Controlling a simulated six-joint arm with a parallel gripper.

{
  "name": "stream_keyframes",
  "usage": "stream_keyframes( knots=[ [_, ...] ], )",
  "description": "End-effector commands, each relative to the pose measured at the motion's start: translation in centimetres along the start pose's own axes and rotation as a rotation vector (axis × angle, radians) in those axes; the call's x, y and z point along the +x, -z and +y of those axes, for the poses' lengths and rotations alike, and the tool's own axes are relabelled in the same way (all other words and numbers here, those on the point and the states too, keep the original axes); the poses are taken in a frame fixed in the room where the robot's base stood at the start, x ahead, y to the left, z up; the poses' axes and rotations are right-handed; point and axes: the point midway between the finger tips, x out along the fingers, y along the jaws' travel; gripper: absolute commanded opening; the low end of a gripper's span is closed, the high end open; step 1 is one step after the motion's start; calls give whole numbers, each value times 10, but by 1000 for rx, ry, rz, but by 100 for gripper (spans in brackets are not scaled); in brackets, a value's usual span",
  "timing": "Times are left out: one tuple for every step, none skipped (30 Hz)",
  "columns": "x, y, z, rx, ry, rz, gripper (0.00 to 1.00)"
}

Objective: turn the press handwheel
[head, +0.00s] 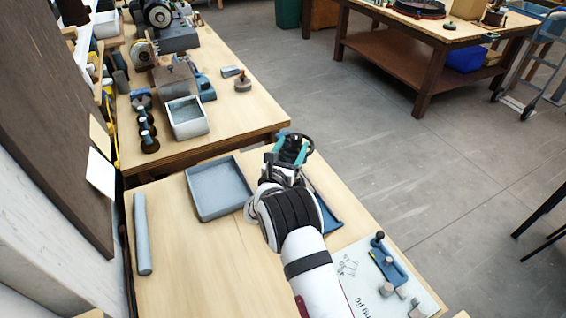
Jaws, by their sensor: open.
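The press handwheel (308,142) is a dark ring near the far right corner of the near bench, partly hidden behind my gripper. My gripper (291,146) has teal fingers and is open. Its fingertips are at the near left side of the wheel's rim; I cannot tell whether they touch it. The press body below is mostly hidden by my wrist and arm. A blue base edge (328,215) shows to the right of my wrist.
A grey tray (218,188) lies left of my arm, and a grey roll (142,233) lies along the left edge. A blue tool (388,262) rests on a printed sheet at right. A second bench (230,118) with bins stands beyond.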

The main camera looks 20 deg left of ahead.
Motion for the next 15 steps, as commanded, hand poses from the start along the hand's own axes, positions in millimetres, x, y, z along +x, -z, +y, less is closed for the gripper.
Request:
stream_keyframes(
  knots=[
    [-14, -1, 1, -2, -3, 2, 72],
    [-23, 0, 1, -2, -3, 2, 72],
    [-35, 0, 1, -2, -3, 2, 72],
    [-44, 0, 1, -2, -3, 2, 72],
    [-52, 0, 1, -1, -3, 1, 72],
    [-64, 0, 1, -1, -3, 1, 72],
    [-72, 0, 1, -1, -3, 1, 72],
    [-80, 0, 1, -1, -4, 1, 72],
    [-89, 0, 0, -1, -3, 0, 72],
    [-95, 0, 0, -2, -3, 1, 72],
    [-100, 0, 0, -1, -3, 0, 72],
    [-106, 0, 0, -1, -3, 0, 72],
    [-110, 0, 0, 0, -2, 0, 72],
    [-112, 0, 0, 0, -1, 0, 72],
    [-115, 0, 0, 0, 0, 0, 72]
  ],
)
